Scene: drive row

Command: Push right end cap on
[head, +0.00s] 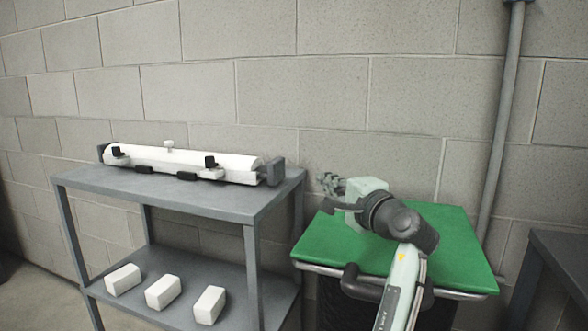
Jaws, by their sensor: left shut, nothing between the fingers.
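A long white housing (215,164) lies along the top of the grey table (205,195) at left. A dark grey block that looks like the right end cap (275,172) stands upright at its right end; I cannot tell whether it is fully seated. A similar dark piece (102,152) shows at the left end, partly hidden. My left gripper (323,184) is shut and empty, to the right of the right end cap and apart from it, past the table's right edge. Its fingers point left. My right gripper is not in view.
Black clamps (211,161) sit along the housing's front. A green-topped cart (455,240) stands under my left arm. Three white blocks (163,291) lie on the table's lower shelf. A block wall stands behind, with a vertical pipe (502,120). A dark table edge shows at far right.

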